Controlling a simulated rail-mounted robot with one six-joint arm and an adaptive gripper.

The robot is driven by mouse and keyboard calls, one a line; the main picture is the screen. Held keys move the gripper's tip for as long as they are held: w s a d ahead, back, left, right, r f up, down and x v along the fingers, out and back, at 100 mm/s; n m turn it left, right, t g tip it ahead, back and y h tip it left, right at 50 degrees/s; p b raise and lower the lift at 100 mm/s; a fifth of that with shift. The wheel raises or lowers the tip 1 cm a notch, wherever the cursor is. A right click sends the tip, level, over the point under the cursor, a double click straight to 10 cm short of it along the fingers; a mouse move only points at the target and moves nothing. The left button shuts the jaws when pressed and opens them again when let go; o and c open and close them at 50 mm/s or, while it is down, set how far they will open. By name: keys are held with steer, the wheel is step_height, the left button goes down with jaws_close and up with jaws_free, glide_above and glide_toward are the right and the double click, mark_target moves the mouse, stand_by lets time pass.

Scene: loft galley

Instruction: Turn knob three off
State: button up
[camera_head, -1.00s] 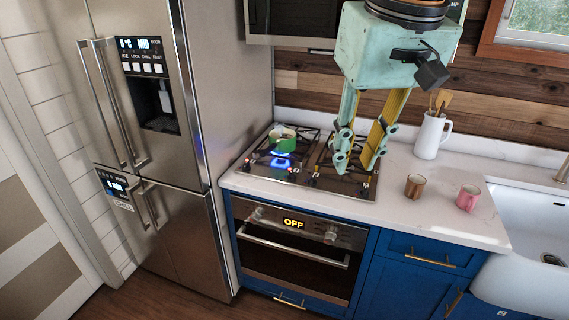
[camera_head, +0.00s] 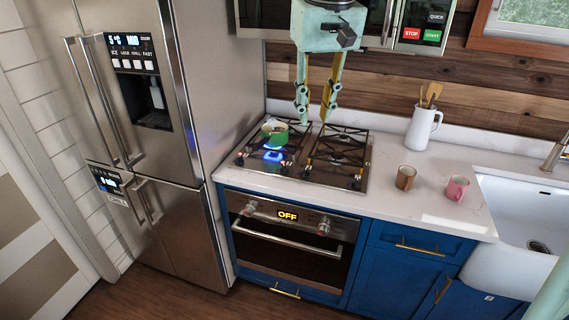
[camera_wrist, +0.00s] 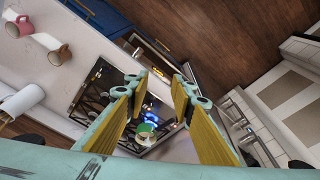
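The gas cooktop (camera_head: 335,180) is set in the white counter, with several small knobs along its front edge. One knob (camera_head: 239,162) is at the left end, one (camera_head: 305,174) near the middle and one (camera_head: 357,184) at the right end. I see no numbers on them and their settings are too small to read. My gripper (camera_head: 314,115) hangs above the back middle of the cooktop, apart from the knobs. In the wrist view my gripper (camera_wrist: 163,86) is open and empty.
The oven (camera_head: 290,238) below reads OFF and has its own knobs. A microwave (camera_head: 418,28) hangs above the cooktop. A steel fridge (camera_head: 185,110) stands close on the left. Brown (camera_head: 405,177) and pink (camera_head: 456,188) mugs and a white utensil jug (camera_head: 422,130) are on the right.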

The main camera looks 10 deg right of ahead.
steer(key=w+f+p, duration=0.1)
steer(key=w+f, duration=0.3)
steer(key=w, duration=0.7)
steer(key=g+p, duration=0.2)
steer(key=p, duration=0.2)
glide_above(284, 166)
step_height(284, 166, down, 21)
steer(key=shift+s+f, duration=0.1)
steer(key=shift+f+p, duration=0.3)
steer(key=shift+f, duration=6.5)
jaws_close()
